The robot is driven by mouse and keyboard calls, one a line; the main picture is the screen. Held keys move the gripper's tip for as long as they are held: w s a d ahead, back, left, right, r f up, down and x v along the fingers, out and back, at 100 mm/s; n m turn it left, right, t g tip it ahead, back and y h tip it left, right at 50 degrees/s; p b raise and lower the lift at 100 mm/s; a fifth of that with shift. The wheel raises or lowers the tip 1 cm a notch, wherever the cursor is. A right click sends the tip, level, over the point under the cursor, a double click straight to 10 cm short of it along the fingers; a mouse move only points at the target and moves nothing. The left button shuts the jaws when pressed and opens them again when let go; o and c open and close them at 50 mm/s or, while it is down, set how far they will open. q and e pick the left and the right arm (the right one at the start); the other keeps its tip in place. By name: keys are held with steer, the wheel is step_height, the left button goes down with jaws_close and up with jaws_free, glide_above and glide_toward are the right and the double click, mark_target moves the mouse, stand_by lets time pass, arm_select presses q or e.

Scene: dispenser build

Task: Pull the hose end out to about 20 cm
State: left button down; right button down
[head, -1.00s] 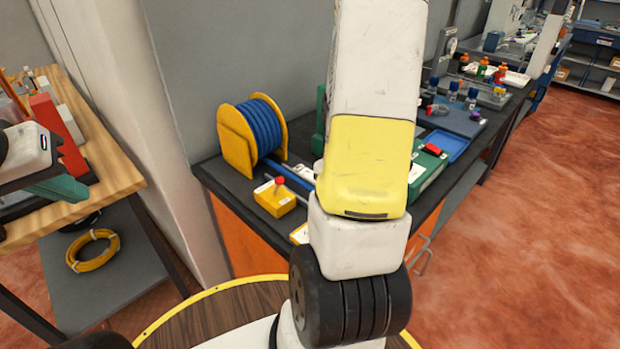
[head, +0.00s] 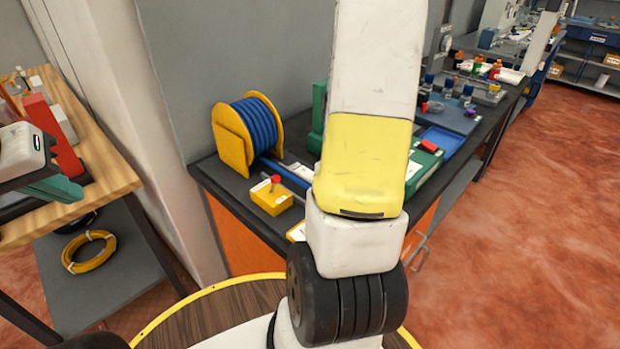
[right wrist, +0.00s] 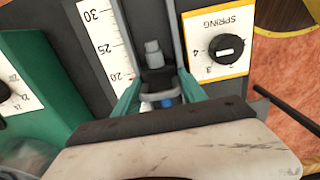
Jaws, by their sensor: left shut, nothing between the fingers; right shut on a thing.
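The blue hose (head: 293,180) runs right from a reel (head: 236,142) with yellow flanges and passes behind my right arm. In the right wrist view my right gripper (right wrist: 158,92) is shut on the hose end (right wrist: 153,52). Its grey fitting pokes out beyond the teal fingers, and a bit of blue shows between them. The hose end lies beside a white scale (right wrist: 100,35), with the fingers near its 20 mark and the fitting reaching past it towards 30. In the head view my arm hides this gripper. My left gripper (head: 58,189) is shut and empty at the far left.
A yellow box (head: 271,197) with a red knob stands in front of the hose. A SPRING dial (right wrist: 225,48) lies right of the scale, and a green housing (right wrist: 30,85) left of it. A wooden bench (head: 110,165) is beside my left gripper.

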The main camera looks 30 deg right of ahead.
steer(key=shift+s+d, duration=0.15)
steer(key=shift+d, duration=0.1)
steer(key=c, duration=0.6)
jaws_free()
steer(key=shift+a, duration=0.1)
